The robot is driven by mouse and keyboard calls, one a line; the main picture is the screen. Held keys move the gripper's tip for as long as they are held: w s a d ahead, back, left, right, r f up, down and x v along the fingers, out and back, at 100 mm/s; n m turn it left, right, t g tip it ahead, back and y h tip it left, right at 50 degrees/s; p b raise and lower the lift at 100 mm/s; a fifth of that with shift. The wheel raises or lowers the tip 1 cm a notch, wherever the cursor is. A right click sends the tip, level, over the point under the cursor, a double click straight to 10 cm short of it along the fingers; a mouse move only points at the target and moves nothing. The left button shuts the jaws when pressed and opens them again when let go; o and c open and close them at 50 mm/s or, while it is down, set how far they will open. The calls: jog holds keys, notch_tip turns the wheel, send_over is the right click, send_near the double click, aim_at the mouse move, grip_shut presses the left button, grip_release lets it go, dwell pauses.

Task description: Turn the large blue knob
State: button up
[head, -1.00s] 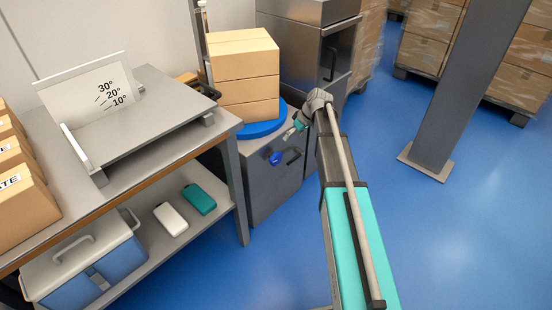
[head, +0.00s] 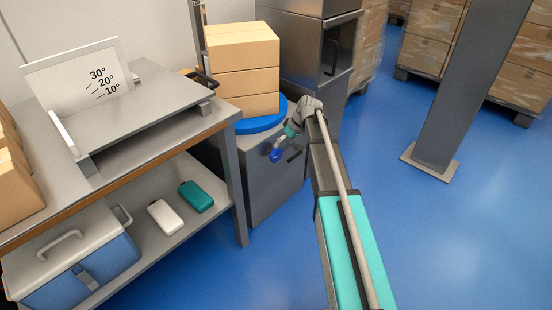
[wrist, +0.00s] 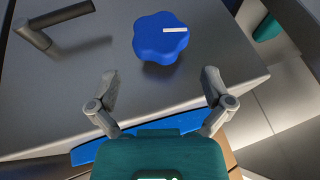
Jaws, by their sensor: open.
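The large blue knob (wrist: 161,38) is lobed, with a white mark pointing to the right in the wrist view. It sits on the front of a grey cabinet (head: 262,190). My gripper (wrist: 160,88) is open, its two fingers spread just short of the knob, which lies beyond the fingertips and roughly centred between them. In the head view the knob (head: 275,156) is small and close to my gripper (head: 280,148), partly covered by it.
A black handle (wrist: 52,26) is beside the knob. Stacked cartons (head: 243,70) stand on a blue round turntable (head: 262,122) atop the cabinet. A grey workbench (head: 215,120) stands to the left. The blue floor (head: 430,230) to the right is clear up to a grey post.

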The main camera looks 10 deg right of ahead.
aim_at(278, 150)
jog(key=shift+b+x, duration=2.6)
jog(key=shift+x, duration=0.6)
jog(key=c, duration=0.8)
jog(key=shift+o, duration=0.2)
jog(key=shift+s+a+t+h+p, duration=0.15)
jog(key=shift+t+h+p, duration=0.15)
jog(key=shift+t+h, duration=0.2)
jog(key=shift+n+t+h, duration=0.3)
jog(key=shift+t+h, duration=0.2)
jog(key=shift+h, duration=0.1)
jog(key=o, duration=0.8)
jog(key=shift+c, duration=0.2)
